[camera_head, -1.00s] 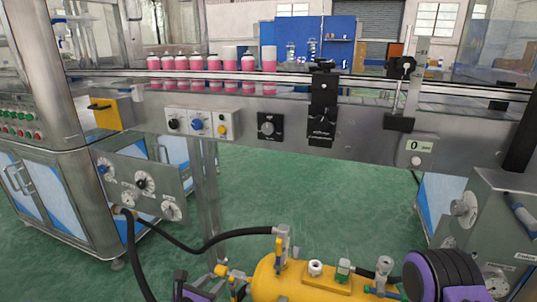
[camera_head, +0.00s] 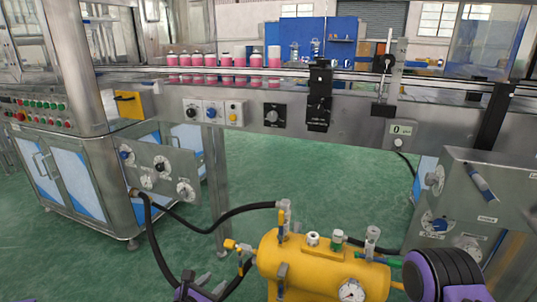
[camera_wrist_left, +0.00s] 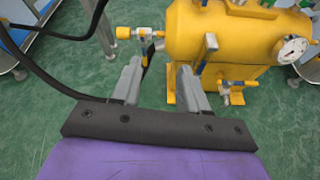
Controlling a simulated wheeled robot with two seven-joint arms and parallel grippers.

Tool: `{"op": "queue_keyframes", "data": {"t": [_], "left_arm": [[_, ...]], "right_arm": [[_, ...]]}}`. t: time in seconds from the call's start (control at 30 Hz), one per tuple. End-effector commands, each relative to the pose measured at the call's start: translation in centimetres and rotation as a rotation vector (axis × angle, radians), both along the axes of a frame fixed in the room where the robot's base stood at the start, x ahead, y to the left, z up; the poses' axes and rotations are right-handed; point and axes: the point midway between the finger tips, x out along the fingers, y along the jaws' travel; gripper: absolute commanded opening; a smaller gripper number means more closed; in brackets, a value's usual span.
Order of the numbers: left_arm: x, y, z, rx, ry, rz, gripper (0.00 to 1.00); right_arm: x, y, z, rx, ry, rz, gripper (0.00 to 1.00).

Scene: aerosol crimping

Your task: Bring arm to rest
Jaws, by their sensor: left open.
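My left gripper (camera_head: 212,282) shows at the bottom edge of the head view, low and left of the yellow tank. In the left wrist view its two grey fingers (camera_wrist_left: 160,80) are spread apart with nothing between them. The yellow tank (camera_head: 320,265) lies just ahead of and to the right of the fingers. I cannot tell whether the fingers touch anything. A purple and black part of my right arm (camera_head: 440,275) shows at the bottom right; its gripper is out of view.
The tank (camera_wrist_left: 230,35) carries valves and a gauge (camera_head: 351,290). A black hose (camera_head: 235,212) runs from it to the control panel (camera_head: 155,172) at left. A conveyor (camera_head: 290,112) with pink-filled bottles (camera_head: 225,60) spans the back. A grey cabinet (camera_head: 475,200) stands at right.

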Motion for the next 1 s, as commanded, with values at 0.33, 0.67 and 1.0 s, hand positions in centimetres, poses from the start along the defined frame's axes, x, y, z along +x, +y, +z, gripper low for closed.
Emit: {"op": "queue_keyframes", "data": {"t": [0.33, 0.67, 1.0], "left_arm": [[-3.8, -0.6, -4.1, 0.373, 0.003, -0.181, 0.44], [-19.6, -2.0, -19.4, 1.007, 0.124, -0.825, 0.44], [-32.8, 6.5, -28.6, 1.463, 0.249, -1.459, 0.44]], "right_arm": [[-0.5, 0.2, -0.4, 0.009, 0.026, 0.014, 0.43], [-1.2, 0.4, -5.1, 0.026, 0.068, 0.038, 0.43], [-1.6, 0.6, -10.2, 0.038, 0.093, 0.054, 0.43]]}}
